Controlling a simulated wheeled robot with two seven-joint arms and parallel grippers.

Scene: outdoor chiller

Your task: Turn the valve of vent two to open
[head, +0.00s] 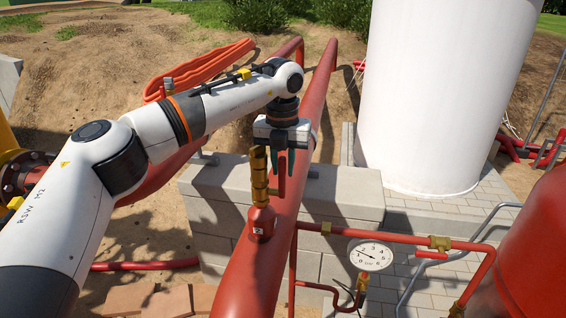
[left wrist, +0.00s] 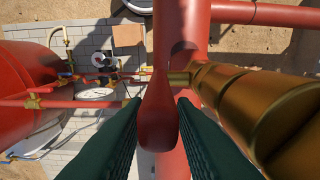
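The vent valve with a brass body (head: 259,175) stands upright on a red base (head: 261,223) on the thick red pipe. The base bears a small label that I cannot read clearly. A red lever handle (head: 282,176) hangs at the valve's right side. My left gripper (head: 283,172) points down over the handle from above. In the left wrist view, the handle (left wrist: 158,118) lies between the two dark green fingers of the left gripper (left wrist: 158,103), close to both; they look open around it. The brass body (left wrist: 250,100) is beside the right finger. My right gripper is out of view.
A white tank (head: 430,90) stands behind on paving. A dial gauge (head: 370,255) and thin red pipes are right of the thick pipe, and a red tank (head: 535,250) is at far right. A block wall (head: 340,190) is under the pipe. An orange hose (head: 200,68) lies behind my arm.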

